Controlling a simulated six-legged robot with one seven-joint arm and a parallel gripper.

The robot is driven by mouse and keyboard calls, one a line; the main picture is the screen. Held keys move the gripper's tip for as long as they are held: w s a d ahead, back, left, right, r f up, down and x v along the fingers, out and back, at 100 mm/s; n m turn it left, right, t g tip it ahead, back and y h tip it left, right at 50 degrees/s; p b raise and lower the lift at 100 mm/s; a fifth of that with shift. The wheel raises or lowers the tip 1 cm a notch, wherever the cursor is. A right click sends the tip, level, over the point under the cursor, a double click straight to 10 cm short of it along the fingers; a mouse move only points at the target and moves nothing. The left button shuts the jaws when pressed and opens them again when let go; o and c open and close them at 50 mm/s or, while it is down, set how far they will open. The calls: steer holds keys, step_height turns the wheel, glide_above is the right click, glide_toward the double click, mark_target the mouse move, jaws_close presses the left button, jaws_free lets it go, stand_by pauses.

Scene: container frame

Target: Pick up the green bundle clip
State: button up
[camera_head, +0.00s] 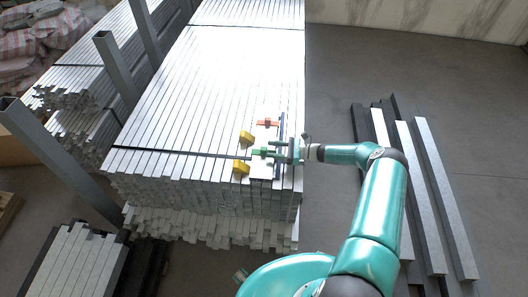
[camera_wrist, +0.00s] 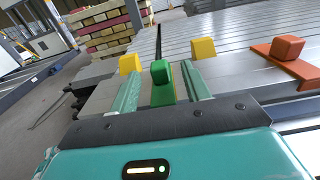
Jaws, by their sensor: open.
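The green bundle clip (camera_wrist: 161,82) is a small green block with an upright post. In the wrist view it stands between the two fingers of my gripper (camera_wrist: 161,88), which are apart on either side of it. I cannot tell whether either finger touches it. In the head view the green clip (camera_head: 262,152) is on top of the metal bar stack, just left of my gripper (camera_head: 278,151). The gripper comes in from the right, low over the stack.
Two yellow blocks (camera_head: 245,137) (camera_head: 240,167) stand just left of the green clip. A red-orange clip (camera_head: 267,123) lies behind it; it also shows at the right in the wrist view (camera_wrist: 289,50). The bar stack (camera_head: 230,70) is flat. Loose beams (camera_head: 440,190) lie on the floor at right.

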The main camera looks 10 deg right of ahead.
mark_target(264, 148)
steer(key=x, duration=0.4)
steer(key=shift+a+r, duration=0.1)
steer(key=shift+a, duration=0.05)
jaws_close()
